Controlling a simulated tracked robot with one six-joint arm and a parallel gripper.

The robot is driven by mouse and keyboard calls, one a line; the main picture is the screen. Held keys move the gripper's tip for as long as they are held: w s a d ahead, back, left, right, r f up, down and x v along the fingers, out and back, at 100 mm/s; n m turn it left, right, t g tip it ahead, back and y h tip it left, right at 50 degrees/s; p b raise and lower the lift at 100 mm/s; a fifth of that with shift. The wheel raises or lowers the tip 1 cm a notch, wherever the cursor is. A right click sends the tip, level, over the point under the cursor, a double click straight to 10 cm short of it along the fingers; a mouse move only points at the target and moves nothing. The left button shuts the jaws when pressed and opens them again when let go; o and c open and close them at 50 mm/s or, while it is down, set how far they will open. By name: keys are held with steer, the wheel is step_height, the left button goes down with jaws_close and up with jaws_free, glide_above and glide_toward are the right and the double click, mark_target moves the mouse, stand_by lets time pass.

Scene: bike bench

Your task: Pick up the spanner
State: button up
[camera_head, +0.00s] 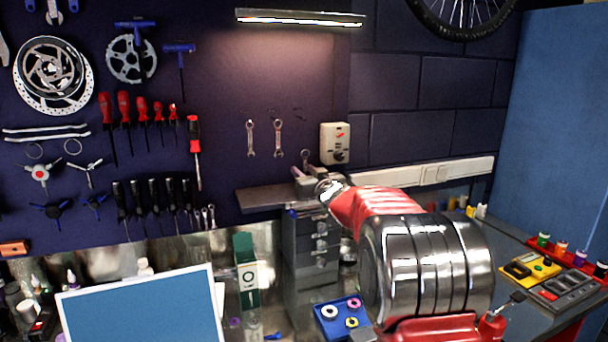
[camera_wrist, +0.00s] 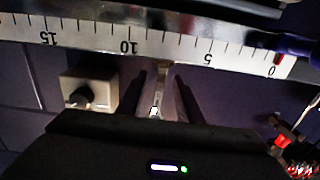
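A small metal spanner (camera_head: 306,155) stands with its ring end up at my gripper (camera_head: 308,177), in front of the wall and below bare pegs. In the wrist view the spanner (camera_wrist: 157,98) lies between the two dark fingers of my gripper (camera_wrist: 160,88). The fingers look closed on it, and it is clear of the pegs. Its lower part is hidden by the gripper. Two similar spanners, one at the left (camera_head: 251,138) and one at the right (camera_head: 278,138), hang on the wall.
A switch box (camera_head: 335,143) is on the wall right of the spanners. A ruler (camera_wrist: 110,42) crosses the wrist view. A shelf (camera_head: 262,197) and a drawer unit (camera_head: 310,247) stand below the gripper. A blue tray (camera_head: 325,318) sits on the bench.

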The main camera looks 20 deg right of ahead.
steer(key=shift+c, duration=0.3)
jaws_close()
stand_by(0.3)
